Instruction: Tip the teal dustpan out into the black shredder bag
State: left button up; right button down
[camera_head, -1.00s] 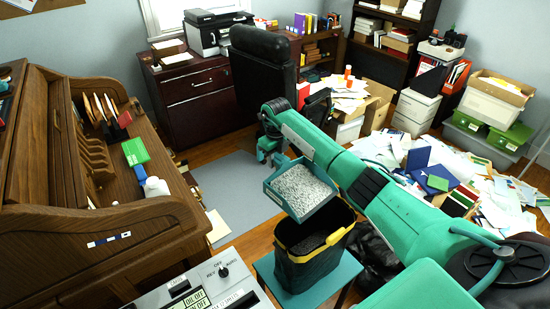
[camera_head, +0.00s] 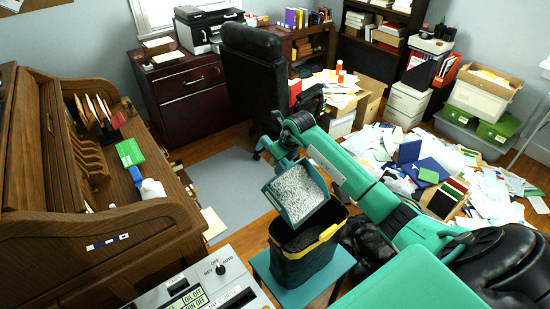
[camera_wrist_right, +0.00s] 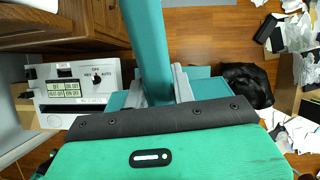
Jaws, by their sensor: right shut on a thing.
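The teal dustpan (camera_head: 297,193) is full of grey-white paper shreds and is tilted, its open side facing the camera. It is over the back left of the black shredder bag (camera_head: 303,262), which has a yellow rim and stands open on a small teal table. My right gripper (camera_head: 284,160) is behind the dustpan in the head view, mostly hidden. In the right wrist view my right gripper (camera_wrist_right: 157,85) is shut on the teal dustpan handle (camera_wrist_right: 148,40). The shreds are not visible there. My left gripper is not in view.
The teal table (camera_head: 325,280) holds the bag. A black plastic sack (camera_head: 362,240) lies right of it. A grey control panel (camera_head: 215,285) is in front left, and a wooden desk (camera_head: 110,235) stands left. Papers (camera_head: 395,165) litter the floor at right.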

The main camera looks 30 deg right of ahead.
jog(key=shift+s+d+r+t, duration=0.1)
jog(key=shift+s+r+t, duration=0.4)
jog(key=shift+s+r, duration=0.15)
jog(key=shift+s+d+r+t+y+b, duration=0.1)
jog(key=shift+s+r+t+y+b, duration=0.05)
jog(key=shift+s+r+t+b, duration=0.3)
jog(key=shift+s+d+r+t+y+b, duration=0.15)
jog(key=shift+s+t, duration=0.1)
jog(key=shift+s, duration=0.25)
jog(key=shift+s+d+r+t+b, duration=0.2)
jog(key=shift+s+r+t+b, duration=0.4)
jog(key=shift+s+b, duration=0.35)
jog(key=shift+s+d+r+t+b, duration=0.15)
jog(key=shift+s+r+t+b, duration=0.45)
jog(key=shift+s+b, duration=0.35)
jog(key=t+y+b, duration=0.1)
jog(key=t+b, duration=0.2)
jog(key=b, duration=0.4)
send_near(285, 161)
jog(key=r, duration=0.2)
jog(key=shift+s+r, duration=0.15)
jog(key=shift+s, duration=0.05)
